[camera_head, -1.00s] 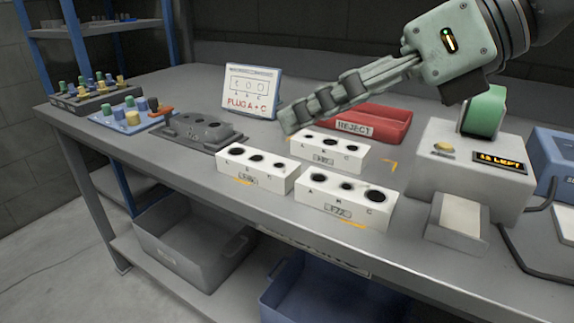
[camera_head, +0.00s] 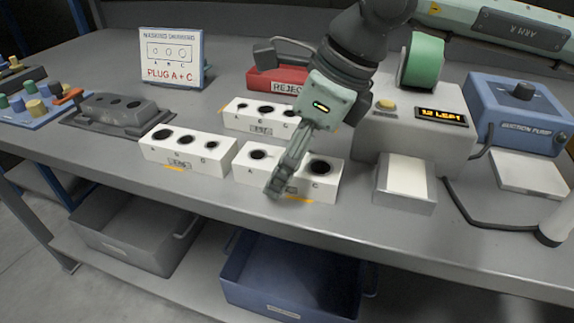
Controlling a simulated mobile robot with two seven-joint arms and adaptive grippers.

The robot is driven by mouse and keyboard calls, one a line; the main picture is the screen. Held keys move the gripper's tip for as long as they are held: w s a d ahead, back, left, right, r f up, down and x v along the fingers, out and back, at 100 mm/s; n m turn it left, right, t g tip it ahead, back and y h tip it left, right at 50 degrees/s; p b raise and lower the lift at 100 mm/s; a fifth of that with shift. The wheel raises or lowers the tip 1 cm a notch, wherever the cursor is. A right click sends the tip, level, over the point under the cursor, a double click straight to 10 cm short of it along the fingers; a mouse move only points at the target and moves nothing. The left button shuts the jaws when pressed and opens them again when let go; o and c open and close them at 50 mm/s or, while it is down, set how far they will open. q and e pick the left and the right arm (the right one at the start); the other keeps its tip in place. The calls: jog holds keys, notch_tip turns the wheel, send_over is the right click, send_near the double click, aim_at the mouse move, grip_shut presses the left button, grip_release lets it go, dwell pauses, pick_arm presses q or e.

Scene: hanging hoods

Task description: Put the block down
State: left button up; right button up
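A white block (camera_head: 322,185) with a row of round holes stands upright at the front right of the bench, level, by an orange mark. My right gripper (camera_head: 275,190) reaches down from the upper right, its fingers across the front and middle of this block, hiding its middle hole. The fingers overlap from this angle, so I cannot tell whether they are open, shut or gripping it. A second white block (camera_head: 187,150) stands to its left and a third (camera_head: 255,115) behind. My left gripper is not in view.
A red reject tray (camera_head: 262,82) and a sign reading PLUG A + C (camera_head: 172,58) stand behind. A grey machine (camera_head: 415,120) with a green roll, a white-topped box (camera_head: 405,180) and a blue suction pump (camera_head: 515,110) are at right. A dark grey fixture (camera_head: 112,112) is at left.

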grip_shut()
dwell(0.5)
jog(key=shift+r, duration=0.15)
